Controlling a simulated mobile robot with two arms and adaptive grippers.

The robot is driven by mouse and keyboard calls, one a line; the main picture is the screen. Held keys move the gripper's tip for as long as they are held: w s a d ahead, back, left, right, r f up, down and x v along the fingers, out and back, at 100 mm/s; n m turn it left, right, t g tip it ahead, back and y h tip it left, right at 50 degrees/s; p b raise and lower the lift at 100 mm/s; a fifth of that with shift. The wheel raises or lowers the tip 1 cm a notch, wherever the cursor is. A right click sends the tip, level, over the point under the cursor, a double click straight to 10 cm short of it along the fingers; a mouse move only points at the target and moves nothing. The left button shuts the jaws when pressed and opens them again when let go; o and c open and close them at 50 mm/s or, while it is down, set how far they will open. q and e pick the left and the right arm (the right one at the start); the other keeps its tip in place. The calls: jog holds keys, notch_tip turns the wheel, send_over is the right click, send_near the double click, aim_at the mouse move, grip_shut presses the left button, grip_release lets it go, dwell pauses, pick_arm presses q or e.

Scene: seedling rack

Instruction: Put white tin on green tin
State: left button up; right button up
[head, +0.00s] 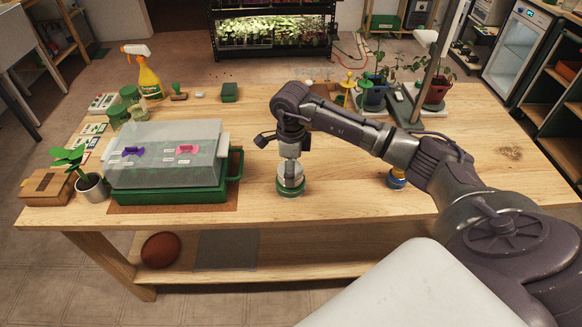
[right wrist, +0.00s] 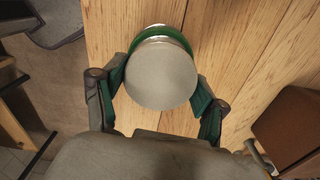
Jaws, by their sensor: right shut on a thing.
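The white tin (head: 290,171) is between the fingers of my right gripper (head: 290,163), which points down near the front edge of the table. The green tin (head: 289,190) stands on the table directly below it. In the right wrist view the pale round top of the white tin (right wrist: 160,75) lies between the two fingers of the right gripper (right wrist: 160,98). The green tin (right wrist: 157,32) shows as a green rim behind it, partly covered. I cannot tell whether the two tins touch. My left gripper is not in view.
A green tray (head: 170,195) with a clear cover (head: 165,165) stands left of the tins. A small blue tin (head: 397,181) is to the right, partly behind my arm. A spray bottle (head: 149,80) and potted plants (head: 372,92) stand farther back. The table's middle is clear.

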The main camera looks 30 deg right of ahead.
jog(key=shift+f, duration=0.1)
jog(key=o, duration=1.2)
jog(key=shift+r, duration=0.4)
notch_tip(320, 180, up, 12)
jog(key=shift+f+b, duration=0.25)
jog(key=shift+b, duration=0.8)
